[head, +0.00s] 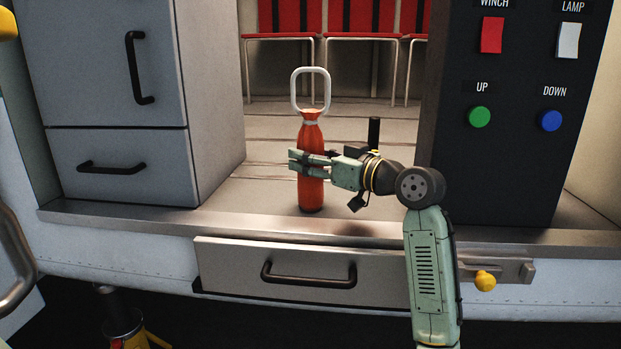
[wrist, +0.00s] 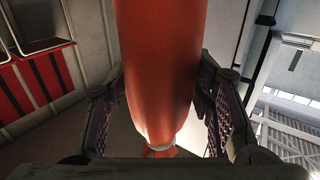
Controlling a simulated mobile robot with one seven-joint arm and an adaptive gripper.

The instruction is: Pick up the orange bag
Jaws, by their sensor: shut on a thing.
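The orange bag (head: 311,189) is tall and narrow, tied near its top, with a white loop handle above it. In the head view it stands upright on the grey cabin floor, just behind the metal sill. My gripper (head: 305,163) reaches in from the right and is shut on the bag's middle. In the wrist view the orange bag (wrist: 160,70) fills the middle, with a dark padded finger on each side of it. The handle is out of sight in the wrist view.
A grey cabinet (head: 113,75) with black handles stands left of the bag. A dark control panel (head: 515,170) with coloured buttons stands at the right. A drawer (head: 235,262) sits below the sill, with a yellow knob (head: 485,281) beside it. Red seats (head: 358,18) are behind.

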